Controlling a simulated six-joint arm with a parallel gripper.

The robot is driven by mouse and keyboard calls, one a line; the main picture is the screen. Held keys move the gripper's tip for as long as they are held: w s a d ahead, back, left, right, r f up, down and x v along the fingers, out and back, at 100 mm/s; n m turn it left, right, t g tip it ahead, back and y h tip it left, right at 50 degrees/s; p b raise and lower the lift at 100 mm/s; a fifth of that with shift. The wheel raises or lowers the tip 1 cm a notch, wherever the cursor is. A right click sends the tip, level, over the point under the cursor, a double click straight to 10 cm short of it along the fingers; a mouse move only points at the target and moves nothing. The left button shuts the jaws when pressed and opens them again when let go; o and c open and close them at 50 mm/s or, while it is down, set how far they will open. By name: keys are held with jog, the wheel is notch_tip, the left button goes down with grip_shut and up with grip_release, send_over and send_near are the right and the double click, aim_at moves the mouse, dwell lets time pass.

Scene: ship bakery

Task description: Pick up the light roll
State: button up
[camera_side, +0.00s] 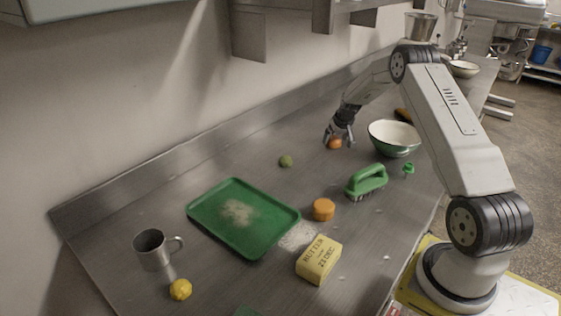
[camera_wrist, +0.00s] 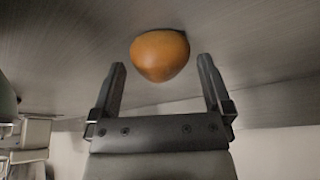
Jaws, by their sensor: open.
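A small rounded orange-brown thing, which looks like the roll (camera_side: 335,144), rests on the steel counter toward the back. My gripper (camera_side: 339,134) is just above it and partly covers it in the side view. In the wrist view the roll (camera_wrist: 160,54) lies between and slightly beyond the two fingertips of my gripper (camera_wrist: 162,66). The fingers are spread wide, with a gap on each side of the roll. Nothing is held.
A green-and-white bowl (camera_side: 394,138) stands right of my gripper. A green brush (camera_side: 367,182), an orange round thing (camera_side: 323,209), a lime (camera_side: 286,161), a green tray (camera_side: 262,244), a butter block (camera_side: 318,260), a mug (camera_side: 152,250) and a lemon (camera_side: 180,289) lie nearer.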

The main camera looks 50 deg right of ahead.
jog(key=shift+w+d+f, duration=0.1)
jog(key=shift+w+f, duration=0.15)
jog(key=shift+f, duration=0.4)
jog(key=shift+c, duration=0.2)
jog(key=c, duration=1)
jog(key=shift+o, duration=0.2)
jog(key=shift+r, duration=0.15)
jog(key=shift+r, duration=0.45)
notch_tip(320, 180, up, 2)
jog(key=s+a+r, duration=0.8)
jog(key=s+r, duration=0.1)
jog(key=s, duration=0.2)
jog(key=shift+s+r, duration=0.25)
jog(key=shift+r, duration=0.15)
